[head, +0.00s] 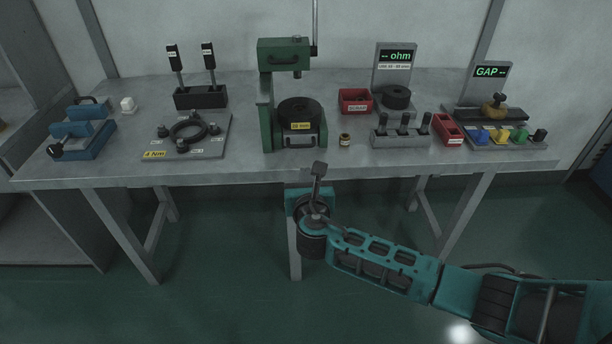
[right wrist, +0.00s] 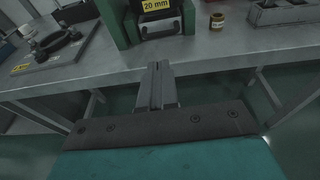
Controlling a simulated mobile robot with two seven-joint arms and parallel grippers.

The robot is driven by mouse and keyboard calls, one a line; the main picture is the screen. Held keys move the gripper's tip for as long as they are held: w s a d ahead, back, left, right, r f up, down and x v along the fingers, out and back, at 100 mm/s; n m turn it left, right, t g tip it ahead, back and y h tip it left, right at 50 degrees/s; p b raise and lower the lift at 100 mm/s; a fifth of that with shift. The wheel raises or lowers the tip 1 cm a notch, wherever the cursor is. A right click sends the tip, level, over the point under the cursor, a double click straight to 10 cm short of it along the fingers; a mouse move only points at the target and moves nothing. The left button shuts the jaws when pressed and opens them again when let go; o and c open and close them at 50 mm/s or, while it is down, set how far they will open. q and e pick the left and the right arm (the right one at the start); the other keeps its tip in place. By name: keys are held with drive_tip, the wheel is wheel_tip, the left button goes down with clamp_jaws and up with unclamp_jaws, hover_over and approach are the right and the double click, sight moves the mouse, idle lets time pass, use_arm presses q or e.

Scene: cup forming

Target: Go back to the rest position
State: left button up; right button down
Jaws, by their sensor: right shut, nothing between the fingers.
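My right gripper (head: 319,168) is in front of the workbench's front edge, near its middle, with the teal arm coming in from the lower right. Its fingers are shut with nothing between them. In the right wrist view the closed fingers (right wrist: 162,84) point toward the bench edge below the green press. My left gripper does not show in the head view. The green press (head: 266,110) stands on the bench behind my right gripper, with a dark round part (head: 299,111) and a "20 mm" label on it.
The grey bench (head: 240,175) carries a blue vise-like device (head: 84,130), a ring fixture (head: 188,132), a small brass-coloured cup (head: 344,140), red bins (head: 354,100), a grey block with black pegs (head: 400,138) and a gauge stand with coloured knobs (head: 500,139). The floor in front is clear.

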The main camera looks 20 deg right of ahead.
drive_tip(key=s+a+f+m+g+y, duration=0.45)
drive_tip(key=s+f+m, duration=0.55)
drive_tip(key=s+m, duration=0.25)
drive_tip(key=s+d+m, duration=0.1)
drive_tip(key=s+m, duration=0.5)
drive_tip(key=m, duration=0.3)
drive_tip(key=s+d+f+m+y, duration=0.1)
drive_tip(key=s+d+m, duration=0.1)
drive_tip(key=s+m, duration=0.5)
drive_tip(key=shift+d+m, duration=0.25)
drive_tip(key=shift+m, duration=0.7)
drive_tip(key=shift+s+t+y, duration=0.1)
drive_tip(key=shift+t+y, duration=0.15)
